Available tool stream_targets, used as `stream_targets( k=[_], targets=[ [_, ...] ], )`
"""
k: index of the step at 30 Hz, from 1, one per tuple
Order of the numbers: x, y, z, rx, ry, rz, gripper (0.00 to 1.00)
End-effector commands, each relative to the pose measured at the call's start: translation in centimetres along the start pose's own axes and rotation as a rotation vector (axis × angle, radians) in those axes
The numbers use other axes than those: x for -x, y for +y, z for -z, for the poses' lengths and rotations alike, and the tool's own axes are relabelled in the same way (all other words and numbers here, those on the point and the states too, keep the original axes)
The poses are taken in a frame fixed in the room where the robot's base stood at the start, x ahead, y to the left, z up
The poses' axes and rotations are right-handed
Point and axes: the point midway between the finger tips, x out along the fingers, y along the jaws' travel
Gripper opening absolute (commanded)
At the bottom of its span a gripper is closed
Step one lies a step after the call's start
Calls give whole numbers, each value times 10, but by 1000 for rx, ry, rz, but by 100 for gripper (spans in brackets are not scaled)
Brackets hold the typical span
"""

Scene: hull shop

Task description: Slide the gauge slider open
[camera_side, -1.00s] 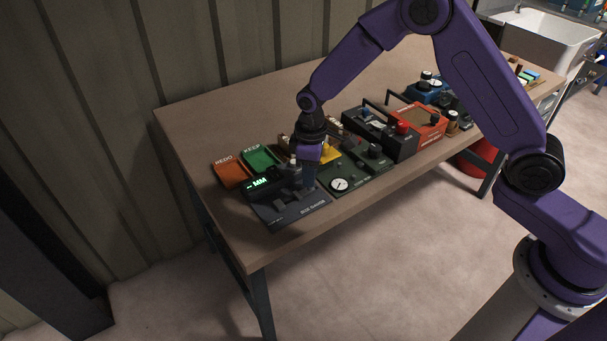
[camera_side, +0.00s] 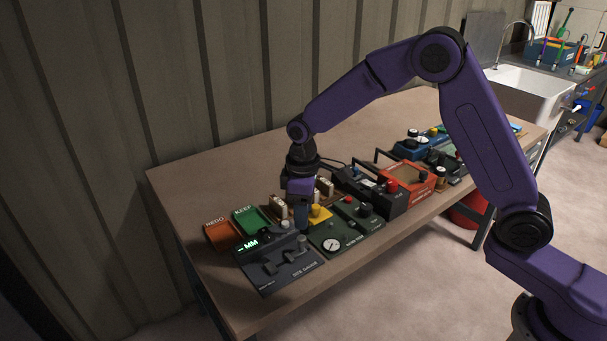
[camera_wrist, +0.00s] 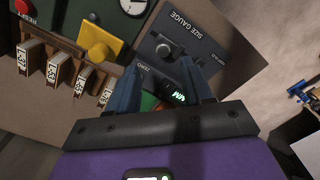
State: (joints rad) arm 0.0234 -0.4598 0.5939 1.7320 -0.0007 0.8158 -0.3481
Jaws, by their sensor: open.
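The size gauge (camera_side: 262,279) is a dark grey panel near the table's front left corner, with a green lit MM display (camera_side: 248,246). Its grey slider parts (camera_side: 285,261) lie across the panel; how far the slider stands open is unclear. My gripper (camera_side: 302,226) is open and empty, pointing down by the gauge's back right corner, near the yellow part. In the wrist view, the size gauge (camera_wrist: 203,57) lies beyond and partly between the two blue fingers of my gripper (camera_wrist: 158,72); the fingers hide part of it.
Orange REDO (camera_side: 222,236) and green KEEP (camera_side: 251,220) trays sit behind the gauge. A green panel with a round dial (camera_side: 331,245) and a yellow part (camera_side: 319,214) stand close on the right. Several boxes continue rightwards. The table's back left is clear.

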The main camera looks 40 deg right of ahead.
Motion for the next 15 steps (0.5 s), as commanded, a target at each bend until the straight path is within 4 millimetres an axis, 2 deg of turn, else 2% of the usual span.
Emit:
stream_targets(
  k=[1,9,15],
  targets=[
    [12,0,1,0,5,-2,50],
    [67,1,0,-1,4,-2,50],
    [94,1,0,-1,1,-1,50]
  ],
)
